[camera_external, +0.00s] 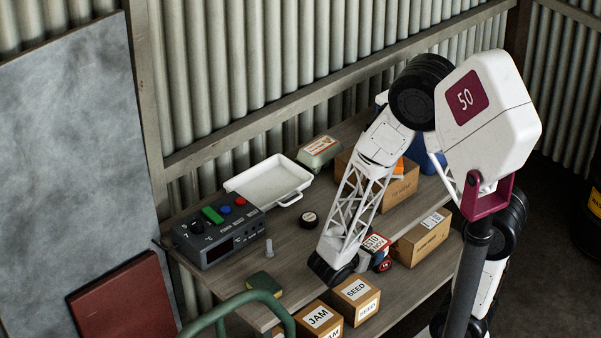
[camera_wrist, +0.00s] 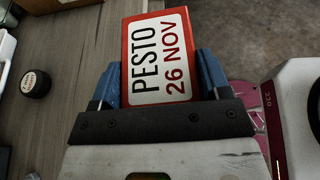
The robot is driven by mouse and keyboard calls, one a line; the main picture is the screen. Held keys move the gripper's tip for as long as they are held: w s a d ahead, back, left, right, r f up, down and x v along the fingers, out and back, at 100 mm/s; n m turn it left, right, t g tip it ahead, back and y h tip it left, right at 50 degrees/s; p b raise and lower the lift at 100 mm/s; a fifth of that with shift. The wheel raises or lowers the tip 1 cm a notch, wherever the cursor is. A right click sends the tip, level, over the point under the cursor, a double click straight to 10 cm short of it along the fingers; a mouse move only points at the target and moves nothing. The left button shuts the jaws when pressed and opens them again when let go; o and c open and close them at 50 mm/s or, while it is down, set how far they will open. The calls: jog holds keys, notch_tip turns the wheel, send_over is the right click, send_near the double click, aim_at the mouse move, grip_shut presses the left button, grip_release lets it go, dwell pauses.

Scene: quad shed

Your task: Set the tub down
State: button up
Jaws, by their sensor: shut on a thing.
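The tub (camera_wrist: 158,55) has a red-edged lid with a white label reading PESTO 26 NOV. In the wrist view it sits between the blue fingers of my gripper (camera_wrist: 160,80), which is shut on it. In the external view the tub's labelled top (camera_external: 376,242) shows beside the end of my arm, over the wooden bench (camera_external: 290,238). My gripper (camera_external: 375,258) is partly hidden there by my arm. The tub's underside is hidden, so I cannot tell whether it touches the bench.
A black round roll (camera_external: 308,219), a white tray (camera_external: 268,182) and a control box (camera_external: 218,236) lie to the left. Bare bench shows between the roll and control box.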

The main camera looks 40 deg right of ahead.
jog(key=s+a+n+t+y, duration=0.1)
jog(key=a+n+t, duration=0.2)
jog(key=a, duration=0.6)
jog(key=shift+s+a+r+n+t, duration=0.15)
jog(key=shift+s+r+n+t, duration=0.15)
jog(key=shift+t, duration=0.3)
jog(key=shift+w+f, duration=0.1)
jog(key=shift+w, duration=0.05)
jog(key=w, duration=0.5)
jog(key=w+a+f, duration=0.1)
jog(key=w, duration=0.4)
jog(key=w+a, duration=0.1)
jog(key=w, duration=0.4)
jog(key=shift+w+f, duration=0.3)
jog(key=shift+f, duration=0.05)
jog(key=shift+f, duration=1.75)
jog(key=shift+f, duration=0.1)
jog(key=o, duration=1.1)
